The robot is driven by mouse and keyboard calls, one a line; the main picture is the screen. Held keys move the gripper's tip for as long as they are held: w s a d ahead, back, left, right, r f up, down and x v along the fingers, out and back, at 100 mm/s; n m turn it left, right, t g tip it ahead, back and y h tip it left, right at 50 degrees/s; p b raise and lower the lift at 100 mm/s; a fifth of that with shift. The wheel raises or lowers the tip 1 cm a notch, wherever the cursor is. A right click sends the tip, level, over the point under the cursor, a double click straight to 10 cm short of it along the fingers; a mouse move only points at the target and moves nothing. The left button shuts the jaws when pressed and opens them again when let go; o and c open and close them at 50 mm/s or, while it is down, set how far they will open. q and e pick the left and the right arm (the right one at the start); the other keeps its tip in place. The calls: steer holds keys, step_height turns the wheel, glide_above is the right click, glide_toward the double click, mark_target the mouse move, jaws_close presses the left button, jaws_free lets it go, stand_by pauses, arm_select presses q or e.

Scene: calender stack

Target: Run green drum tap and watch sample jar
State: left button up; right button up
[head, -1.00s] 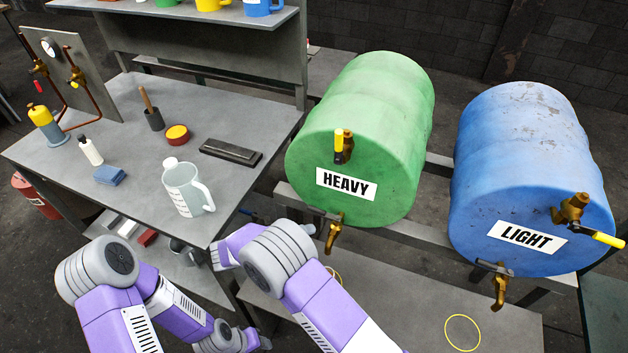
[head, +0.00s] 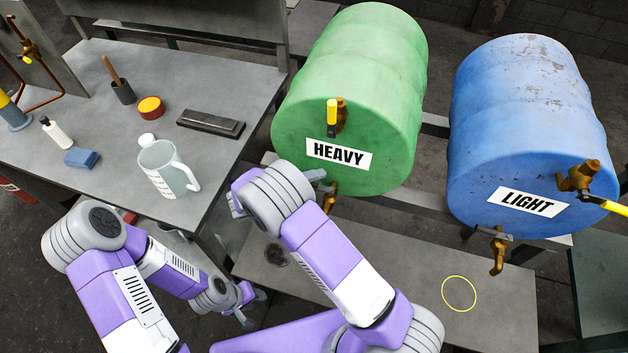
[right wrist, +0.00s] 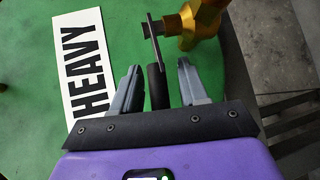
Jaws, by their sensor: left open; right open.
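The green drum (head: 350,75), labelled HEAVY, lies on its side on a rack. Its lower brass tap (head: 330,198) points down, and a yellow-handled brass valve (head: 332,118) sits higher on its face. In the right wrist view, my right gripper (right wrist: 158,88) is open, with its fingers on either side of the tap's black lever handle (right wrist: 157,84), with gaps visible. In the head view my right arm mostly hides that gripper. My left gripper (head: 250,305) is open and empty, low over the floor. A clear graduated jug (head: 168,172) stands on the bench; no other jar is clearly visible.
The blue drum (head: 525,110), labelled LIGHT, lies to the right. A yellow ring (head: 459,294) marks the low shelf below it. A dark round thing (head: 277,255) lies on the shelf's left part. The bench holds a white bottle (head: 55,134), blue block (head: 82,158) and black bar (head: 211,124).

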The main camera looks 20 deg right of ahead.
jaws_close()
stand_by(0.3)
steer(key=n+t+p, duration=0.1)
steer(key=p, duration=0.1)
steer(key=n+t+y+p, duration=0.1)
steer(key=p, duration=0.1)
steer(key=s+a+n+t+p, duration=0.1)
steer(key=t+p, duration=0.1)
steer(key=shift+s+r+y, duration=0.1)
steer(key=shift+r+y, duration=0.15)
steer(key=shift+y, duration=0.15)
steer(key=shift+s+a+f+n+t+y+p, duration=0.25)
steer(key=shift+n+t+y+p, duration=0.3)
steer(key=shift+n+t+p, duration=0.3)
steer(key=shift+s+a+n+t+y+p, duration=0.1)
steer(key=shift+s+n+t+y+p, duration=0.2)
steer(key=shift+n+t+y+p, duration=0.45)
steer(key=shift+t, duration=0.3)
